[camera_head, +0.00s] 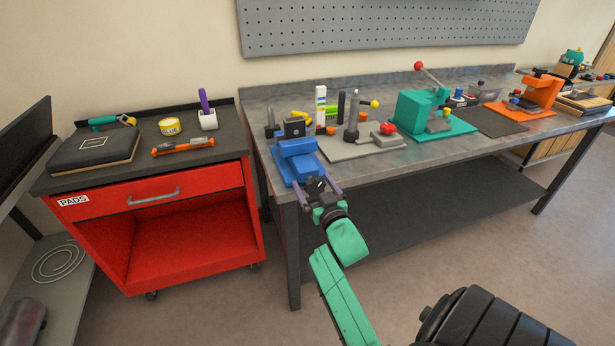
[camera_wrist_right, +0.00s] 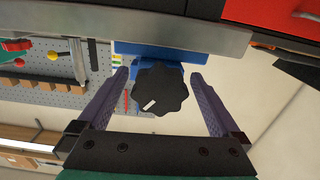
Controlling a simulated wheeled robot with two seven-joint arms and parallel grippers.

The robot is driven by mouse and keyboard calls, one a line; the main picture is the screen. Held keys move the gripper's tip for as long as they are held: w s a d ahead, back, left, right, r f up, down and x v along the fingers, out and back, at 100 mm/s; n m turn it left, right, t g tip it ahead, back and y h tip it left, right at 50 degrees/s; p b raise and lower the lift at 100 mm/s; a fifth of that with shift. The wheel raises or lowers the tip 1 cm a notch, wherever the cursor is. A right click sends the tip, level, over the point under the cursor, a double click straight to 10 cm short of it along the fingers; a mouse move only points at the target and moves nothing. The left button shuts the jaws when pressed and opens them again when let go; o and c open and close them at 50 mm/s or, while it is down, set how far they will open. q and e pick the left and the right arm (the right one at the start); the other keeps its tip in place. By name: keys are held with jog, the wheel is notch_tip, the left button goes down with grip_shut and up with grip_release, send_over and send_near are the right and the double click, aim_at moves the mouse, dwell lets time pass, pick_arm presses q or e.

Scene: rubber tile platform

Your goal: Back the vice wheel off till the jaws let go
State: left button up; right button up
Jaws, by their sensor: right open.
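The blue vice (camera_head: 297,158) stands at the left front corner of the metal bench. Its black lobed wheel (camera_head: 315,186) sits on the front, facing my right gripper. In the right wrist view the wheel (camera_wrist_right: 160,89) has one pale mark at its lower left, and part of the blue vice (camera_wrist_right: 157,52) shows behind it. My right gripper (camera_head: 320,190) is open, with one purple finger on each side of the wheel and a gap on both sides in the wrist view (camera_wrist_right: 160,80). What the vice jaws hold cannot be made out clearly. My left gripper is not in view.
The bench edge (camera_wrist_right: 200,28) runs close by the wheel in the wrist view. A grey plate with a red knob (camera_head: 388,128) and a teal press (camera_head: 420,112) stand right of the vice. A red cabinet (camera_head: 200,188) stands to the left. Open floor lies in front.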

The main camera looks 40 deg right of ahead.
jog(key=shift+s+a+r, duration=0.15)
jog(key=shift+s, duration=0.1)
jog(key=shift+s+r, duration=0.1)
jog(key=shift+s, duration=0.05)
jog(key=c, duration=1.4)
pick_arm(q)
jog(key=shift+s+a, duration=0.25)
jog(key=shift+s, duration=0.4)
pick_arm(e)
jog(key=shift+o, duration=0.2)
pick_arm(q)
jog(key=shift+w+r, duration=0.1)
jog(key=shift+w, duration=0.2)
pick_arm(e)
jog(key=shift+n, duration=0.4)
